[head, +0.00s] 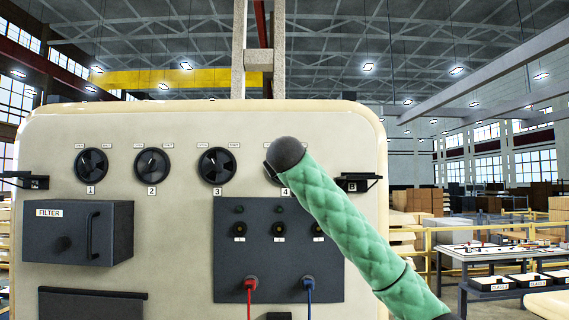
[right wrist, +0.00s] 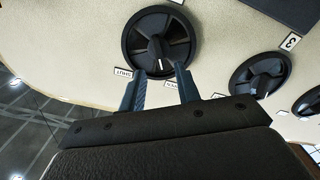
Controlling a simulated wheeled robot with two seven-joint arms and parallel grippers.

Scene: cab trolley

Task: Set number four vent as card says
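Vent dial four (right wrist: 160,42) is a round black dial with a raised bar and white mark. In the head view only a sliver of it shows behind my right arm, above the "4" label (head: 285,191). In the right wrist view its white mark points toward the gap between two small labels (right wrist: 123,72). My right gripper (right wrist: 161,76) is open, its two blue-grey fingertips apart at the dial's near edge. I cannot tell whether they touch it. The head view hides this gripper behind my green-sleeved arm. My left gripper and any card are not in view.
Dials one (head: 91,166), two (head: 152,165) and three (head: 217,166) sit in a row on the cream panel (head: 170,120). Below are a filter box (head: 78,232) and a dark socket panel (head: 232,262) with red and blue plugs. Black brackets (head: 25,181) stick out at both sides.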

